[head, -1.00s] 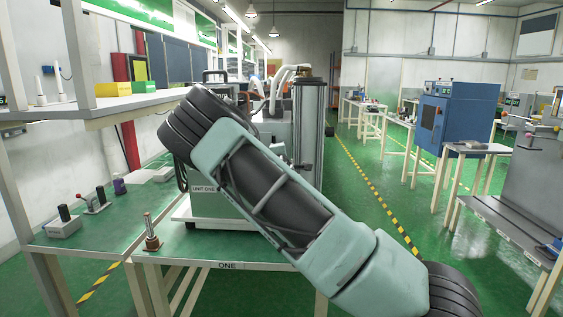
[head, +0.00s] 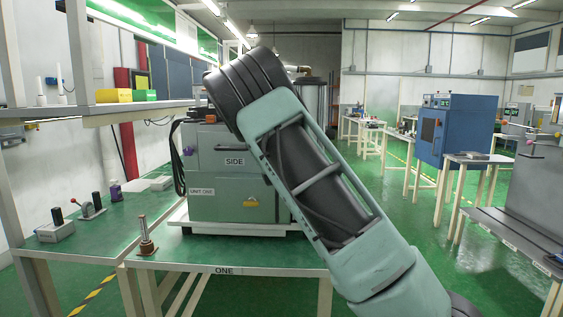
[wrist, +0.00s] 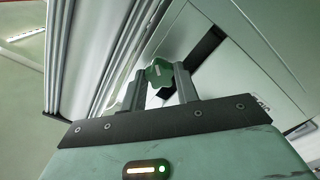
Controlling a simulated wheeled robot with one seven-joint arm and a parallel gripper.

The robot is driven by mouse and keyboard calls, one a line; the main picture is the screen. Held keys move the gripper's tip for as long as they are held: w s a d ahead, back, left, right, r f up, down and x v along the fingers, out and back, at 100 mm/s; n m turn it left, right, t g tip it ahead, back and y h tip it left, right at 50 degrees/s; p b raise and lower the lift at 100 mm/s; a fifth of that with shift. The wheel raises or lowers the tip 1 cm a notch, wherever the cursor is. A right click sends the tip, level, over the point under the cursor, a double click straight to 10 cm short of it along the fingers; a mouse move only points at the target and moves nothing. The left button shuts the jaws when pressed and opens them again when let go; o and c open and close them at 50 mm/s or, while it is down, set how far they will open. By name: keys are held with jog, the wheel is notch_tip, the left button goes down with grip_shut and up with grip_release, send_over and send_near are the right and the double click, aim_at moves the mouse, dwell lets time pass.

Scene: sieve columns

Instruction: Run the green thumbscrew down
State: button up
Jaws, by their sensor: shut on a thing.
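The green thumbscrew (wrist: 158,72) shows in the wrist view as a lobed green knob between the tips of the two grey fingers. My gripper (wrist: 158,78) is shut on it. A dark piece shows just below the knob, between the fingers. What lies under the knob is hard to make out. In the head view my arm crosses in front of the pale green unit (head: 205,207), and my gripper and the thumbscrew are hidden behind it.
The unit stands on a green-topped table marked ONE (head: 180,252). A small post on a brown base (head: 147,238) stands at that table's left front. Levers on blocks (head: 56,226) stand on the left bench. In the wrist view, ribbed metal profiles (wrist: 85,60) run close left of the fingers.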

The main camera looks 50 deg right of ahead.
jog(key=n+b, duration=2.8)
jog(key=n, duration=0.2)
jog(key=shift+f, duration=0.1)
dwell(1.0)
dwell(0.3)
jog(key=o, duration=0.7)
